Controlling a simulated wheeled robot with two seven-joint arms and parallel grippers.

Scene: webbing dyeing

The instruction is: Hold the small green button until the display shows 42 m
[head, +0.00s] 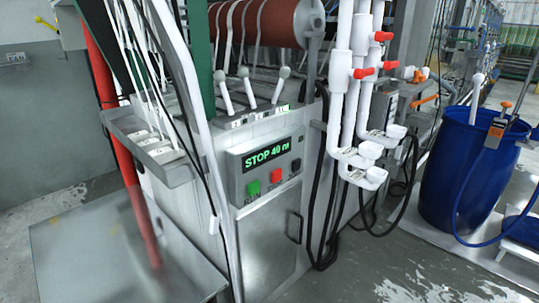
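A grey control panel (236,167) is mounted on the front of the machine in the middle of the head view. Its display (266,154) shows green lit text that reads STOP 40 m. Below it is a green button (253,189) with RUN lettering under it. A red button (276,175) and a small black knob or button (296,165) sit to its right. A small green lit spot (284,108) shows on the ledge above the panel, too small to read. Neither gripper is in view, and nothing covers the panel buttons.
Levers (281,84) stand above the panel, below a brown roller (268,22). White pipes with red valves (364,73) hang to the right. A blue barrel (468,170) stands farther right. A red pole (118,140) and a metal plate (110,245) are at left. The wet floor in front is clear.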

